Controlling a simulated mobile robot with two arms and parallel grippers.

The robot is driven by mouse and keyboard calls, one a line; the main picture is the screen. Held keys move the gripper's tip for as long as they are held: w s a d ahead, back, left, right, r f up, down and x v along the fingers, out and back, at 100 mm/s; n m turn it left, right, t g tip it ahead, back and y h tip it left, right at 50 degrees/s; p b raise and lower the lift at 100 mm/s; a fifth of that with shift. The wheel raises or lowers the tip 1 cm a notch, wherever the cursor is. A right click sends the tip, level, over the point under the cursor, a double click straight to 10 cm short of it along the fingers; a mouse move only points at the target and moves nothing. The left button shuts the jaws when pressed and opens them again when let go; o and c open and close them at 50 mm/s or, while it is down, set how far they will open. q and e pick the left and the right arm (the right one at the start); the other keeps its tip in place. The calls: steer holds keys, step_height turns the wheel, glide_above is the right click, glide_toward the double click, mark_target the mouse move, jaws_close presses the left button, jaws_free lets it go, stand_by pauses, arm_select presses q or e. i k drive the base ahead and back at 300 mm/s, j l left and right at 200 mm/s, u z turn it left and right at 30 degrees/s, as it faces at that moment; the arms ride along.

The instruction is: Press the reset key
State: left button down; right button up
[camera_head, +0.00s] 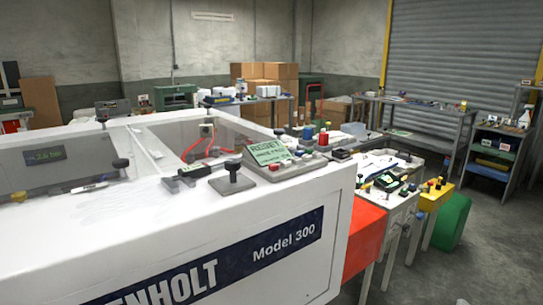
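A grey sloped control box (285,167) stands on the near right corner of the white machine (180,235). Its greenish display (267,150) reads "RESET" in large letters, with smaller text that I cannot read. Small buttons sit around the display, and a red one (274,167) is below it. The buttons' labels are too small to read, so I cannot tell which is the reset key. Neither of my grippers is in view.
A dark knob on a post (232,179) and a dark handheld item (192,171) stand left of the box. The machine's open well (180,140) lies behind. Cluttered tables (400,205) stand to the right. Bare floor (490,250) is at far right.

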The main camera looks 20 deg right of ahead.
mark_target(273, 167)
steer(key=i+l, duration=0.1)
steer(key=l, duration=0.45)
steer(key=i+l+u, duration=0.1)
steer(key=l, duration=0.5)
steer(key=i+l, duration=0.15)
steer(key=l, duration=0.4)
steer(key=i+l+u, duration=0.1)
steer(key=l, duration=0.5)
steer(key=i+l, duration=0.1)
steer(key=l, duration=0.45)
